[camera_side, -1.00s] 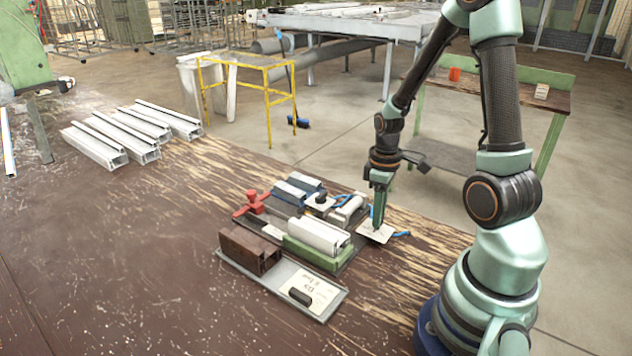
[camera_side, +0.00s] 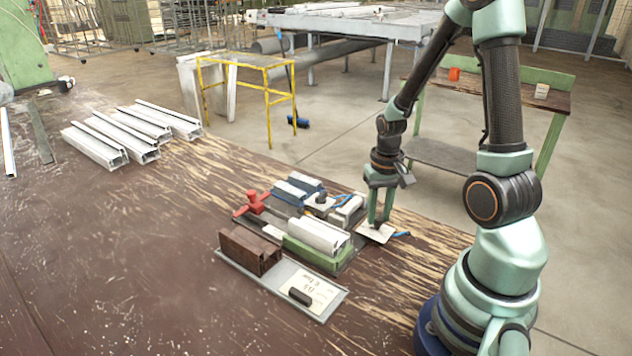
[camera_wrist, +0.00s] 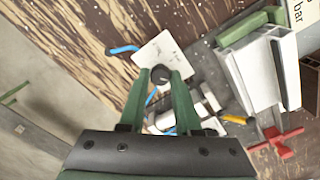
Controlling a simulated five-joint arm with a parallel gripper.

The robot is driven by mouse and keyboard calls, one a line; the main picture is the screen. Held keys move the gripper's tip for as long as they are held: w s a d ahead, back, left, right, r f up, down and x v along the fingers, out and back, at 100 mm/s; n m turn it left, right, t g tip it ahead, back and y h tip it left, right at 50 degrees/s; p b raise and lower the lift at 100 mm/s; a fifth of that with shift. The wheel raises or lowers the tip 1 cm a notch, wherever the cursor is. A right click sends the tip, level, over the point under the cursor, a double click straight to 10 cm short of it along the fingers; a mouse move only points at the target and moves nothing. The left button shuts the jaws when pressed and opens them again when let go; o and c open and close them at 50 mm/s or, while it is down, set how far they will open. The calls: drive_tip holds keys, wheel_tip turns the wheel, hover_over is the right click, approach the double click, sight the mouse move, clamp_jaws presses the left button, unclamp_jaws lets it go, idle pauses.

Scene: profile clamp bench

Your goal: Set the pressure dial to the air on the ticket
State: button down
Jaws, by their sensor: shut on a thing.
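My gripper (camera_side: 379,220) points down over the white dial plate (camera_side: 370,236) at the right of the fixture. In the wrist view its green fingertips (camera_wrist: 160,80) are closed on the dark round knob of the pressure dial (camera_wrist: 160,73), one finger on each side. Marks on the plate (camera_wrist: 164,48) are too small to read. The ticket (camera_side: 317,287) lies in the grey tray at the front, with a black object on it. In the wrist view part of the ticket (camera_wrist: 298,12) shows the word "bar"; its figure is not legible.
A white profile (camera_side: 318,235) sits on a green block beside the dial. A red handle (camera_side: 254,202), blue-and-white clamp parts (camera_side: 300,187) and a brown block (camera_side: 249,250) stand nearby. Several white profiles (camera_side: 135,132) lie at the back left. The front left table is bare.

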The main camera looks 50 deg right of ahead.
sight(380, 218)
drive_tip(key=shift+s+d+m, duration=0.1)
drive_tip(key=shift+m, duration=0.8)
drive_tip(key=c, duration=0.6)
unclamp_jaws()
wheel_tip(380, 218, up, 12)
drive_tip(key=shift+r, duration=0.1)
